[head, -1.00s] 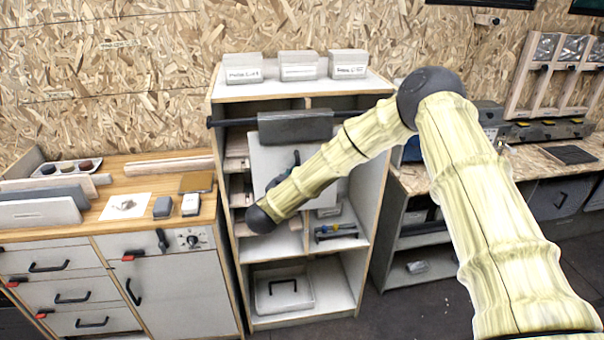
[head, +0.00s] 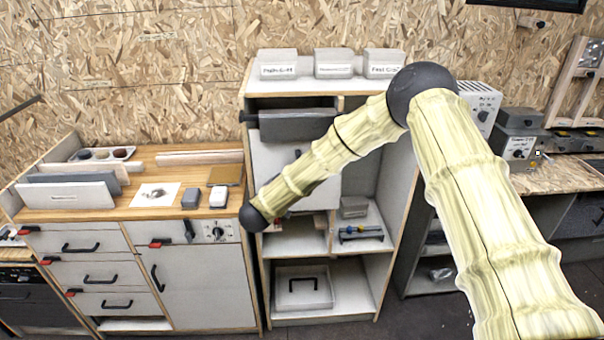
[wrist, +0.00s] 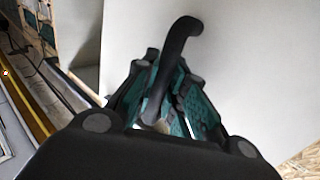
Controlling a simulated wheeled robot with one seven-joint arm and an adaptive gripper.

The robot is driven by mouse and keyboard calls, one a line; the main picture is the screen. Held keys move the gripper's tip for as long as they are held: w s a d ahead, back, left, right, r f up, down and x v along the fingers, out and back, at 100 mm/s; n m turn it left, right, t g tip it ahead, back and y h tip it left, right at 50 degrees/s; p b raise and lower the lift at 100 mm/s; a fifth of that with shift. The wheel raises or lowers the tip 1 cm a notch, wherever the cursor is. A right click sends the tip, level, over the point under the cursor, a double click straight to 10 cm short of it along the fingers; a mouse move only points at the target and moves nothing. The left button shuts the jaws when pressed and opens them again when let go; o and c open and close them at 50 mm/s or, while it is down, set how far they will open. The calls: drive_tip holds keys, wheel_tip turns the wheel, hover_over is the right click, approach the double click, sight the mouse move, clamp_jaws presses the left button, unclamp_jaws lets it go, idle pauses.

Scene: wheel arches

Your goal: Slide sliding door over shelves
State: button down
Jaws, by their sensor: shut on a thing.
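The sliding door is a pale panel (head: 264,168) with a grey hanger box (head: 290,125) on top, hung from a dark rail (head: 247,118). It covers the upper left part of the open shelves (head: 401,175); the right column is open. In the wrist view the door (wrist: 255,70) fills the right side, with its black curved handle (wrist: 181,42) rising between the fingers. My gripper (wrist: 165,88), with teal pads, is shut on the handle. In the head view my forearm hides the gripper and part of the door.
A wooden-topped drawer cabinet (head: 85,225) stands against the left side of the shelves. Labelled boxes (head: 333,62) sit on the top. A grey tray (head: 302,288) is on the bottom shelf. A workbench (head: 560,177) with machines is at the right.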

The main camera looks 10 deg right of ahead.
drive_tip(key=shift+a, duration=0.55)
drive_tip(key=c, duration=1.4)
unclamp_jaws()
